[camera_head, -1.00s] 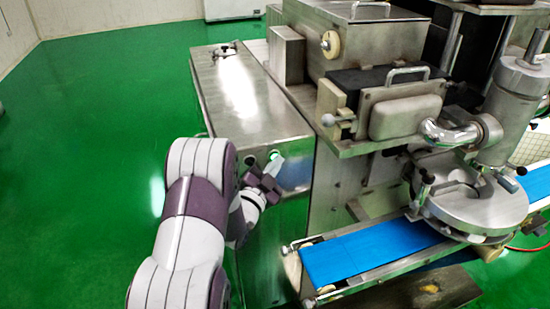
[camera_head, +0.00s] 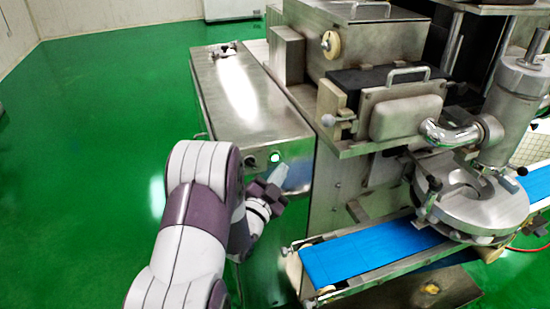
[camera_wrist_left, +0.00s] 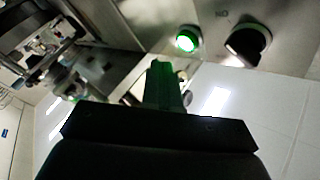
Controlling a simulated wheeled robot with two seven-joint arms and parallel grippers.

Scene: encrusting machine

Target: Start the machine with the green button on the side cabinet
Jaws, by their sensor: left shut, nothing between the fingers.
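The green button (camera_head: 274,156) is on the upper front face of the steel side cabinet (camera_head: 225,108) and glows brightly. In the left wrist view the lit button (camera_wrist_left: 187,38) sits in a metal ring, beyond the fingertips and slightly right of them. My left gripper (camera_head: 279,178) is just below the button, apart from it in the picture. Its fingers (camera_wrist_left: 164,85) are shut together with nothing between them, and they catch a green tint. My right gripper is not in view.
A black rotary knob (camera_wrist_left: 248,42) is beside the button; it also shows in the head view (camera_head: 249,161). The encrusting machine (camera_head: 385,45) stands to the right, with a blue conveyor belt (camera_head: 365,250) and a round steel turntable (camera_head: 470,205). Green floor (camera_head: 90,150) is clear at left.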

